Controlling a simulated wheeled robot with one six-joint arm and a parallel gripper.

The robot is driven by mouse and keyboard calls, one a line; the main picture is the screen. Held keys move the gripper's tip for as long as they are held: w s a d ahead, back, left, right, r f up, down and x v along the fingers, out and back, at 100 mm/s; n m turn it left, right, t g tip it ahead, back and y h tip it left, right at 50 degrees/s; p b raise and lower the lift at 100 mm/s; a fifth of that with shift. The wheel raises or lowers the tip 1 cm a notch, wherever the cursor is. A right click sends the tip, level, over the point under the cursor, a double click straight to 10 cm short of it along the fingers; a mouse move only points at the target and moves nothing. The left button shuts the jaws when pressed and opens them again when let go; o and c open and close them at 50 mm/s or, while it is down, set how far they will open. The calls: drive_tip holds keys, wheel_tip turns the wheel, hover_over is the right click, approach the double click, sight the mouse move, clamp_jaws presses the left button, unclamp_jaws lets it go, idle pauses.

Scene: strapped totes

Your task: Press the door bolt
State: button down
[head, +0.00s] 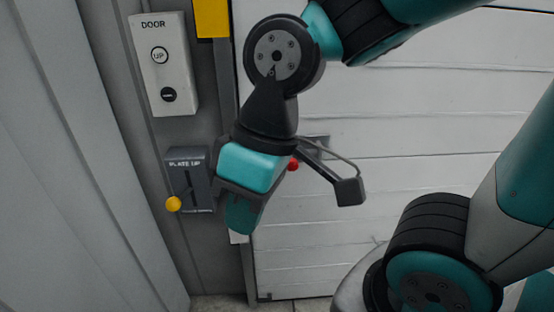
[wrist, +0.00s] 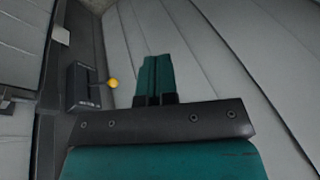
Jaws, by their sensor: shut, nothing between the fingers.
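The door bolt, a grey metal piece (head: 315,148) with a red knob (head: 293,164), sits on the edge of the white slatted door (head: 420,160) in the head view. My gripper (head: 241,222) hangs in front of the door frame, to the left of and below the red knob, and its wrist partly hides the bolt. The teal fingers are together and empty, and point downward. They also show closed in the wrist view (wrist: 154,72). I cannot tell how far the fingers are from the frame.
A dark lever box (head: 185,165) marked "PLATE UP", with a yellow knob (head: 173,204), is left of my gripper; the knob also shows in the wrist view (wrist: 113,83). A white door button panel (head: 163,65) is above. A yellow block (head: 212,18) is at the top.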

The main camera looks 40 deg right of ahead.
drive_tip(key=w+d+f+m+h, duration=0.1)
drive_tip(key=w+d+m+h, duration=0.2)
drive_tip(key=w, duration=0.4)
drive_tip(key=w+d+f+m+t+h, duration=0.1)
drive_tip(key=w+d+f+m+h, duration=0.1)
drive_tip(key=w+d+m+h, duration=0.2)
drive_tip(key=w+d+f+m+h, duration=0.2)
drive_tip(key=w+d+m, duration=0.4)
drive_tip(key=w, duration=0.5)
drive_tip(key=shift+d+f+h+p, duration=0.25)
drive_tip(key=shift+h+p, duration=0.15)
drive_tip(key=shift+h, duration=0.4)
drive_tip(key=s+d+r+p+x, duration=0.1)
drive_tip(key=d+p+x, duration=0.1)
drive_tip(key=x, duration=1)
drive_tip(key=shift+s+d, duration=0.2)
drive_tip(key=shift+s, duration=0.15)
